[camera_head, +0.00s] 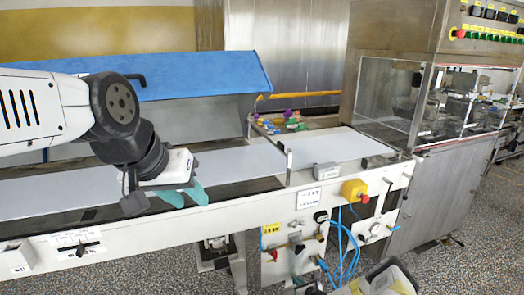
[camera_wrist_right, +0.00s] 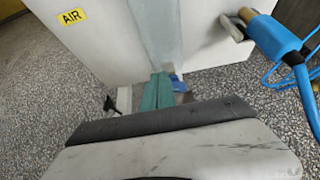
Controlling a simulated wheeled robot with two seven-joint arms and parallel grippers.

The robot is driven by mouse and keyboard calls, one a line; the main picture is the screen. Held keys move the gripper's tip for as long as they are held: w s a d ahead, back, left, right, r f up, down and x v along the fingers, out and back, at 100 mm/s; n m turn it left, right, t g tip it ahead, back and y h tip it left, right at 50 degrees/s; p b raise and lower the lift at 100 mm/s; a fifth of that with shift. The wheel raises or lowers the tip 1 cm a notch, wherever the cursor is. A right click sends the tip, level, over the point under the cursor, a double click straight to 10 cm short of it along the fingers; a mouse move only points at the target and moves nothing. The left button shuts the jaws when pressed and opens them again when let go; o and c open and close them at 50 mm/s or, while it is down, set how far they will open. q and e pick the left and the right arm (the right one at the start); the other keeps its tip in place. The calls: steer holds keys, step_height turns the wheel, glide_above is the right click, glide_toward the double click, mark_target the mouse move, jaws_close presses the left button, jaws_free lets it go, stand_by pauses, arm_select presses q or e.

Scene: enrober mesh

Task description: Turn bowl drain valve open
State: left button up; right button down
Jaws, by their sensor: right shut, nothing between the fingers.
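I cannot tell for sure which fitting is the bowl drain valve. On the front panel below the conveyor are a red-handled fitting (camera_head: 273,254) and a dark-handled one (camera_head: 298,248). In the right wrist view a small blue part (camera_wrist_right: 178,84) shows just beside and behind my right fingertips; contact is unclear. My right gripper (camera_wrist_right: 158,90) is shut and empty, teal fingers together, close to the panel's lower edge. My left gripper (camera_head: 188,197) is over the conveyor's front edge, its teal fingers apart, with nothing visible between them.
A yellow AIR label (camera_wrist_right: 72,16) marks the panel. A blue connector (camera_wrist_right: 275,40) and blue hoses (camera_head: 350,250) are close on the right. A yellow box with a red button (camera_head: 354,190) is above. The conveyor belt (camera_head: 245,163) is bare near my left gripper.

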steer(key=shift+d+f, duration=0.15)
steer(key=shift+f, duration=0.15)
stand_by(0.4)
steer(key=shift+w+d+r, duration=0.15)
steer(key=shift+d, duration=0.2)
stand_by(0.4)
steer(key=shift+w+d, duration=0.25)
steer(key=shift+d, duration=0.45)
steer(key=shift+d, duration=0.1)
stand_by(0.3)
steer(key=shift+s+d+r, duration=0.1)
steer(key=shift+s+d, duration=0.3)
steer(key=shift+s, duration=0.5)
steer(key=shift+s+d+r, duration=0.1)
steer(key=shift+s+d, duration=0.25)
steer(key=shift+s, duration=0.6)
steer(key=shift+s+d+r, duration=0.1)
steer(key=shift+s+d, duration=0.3)
steer(key=shift+s, duration=0.5)
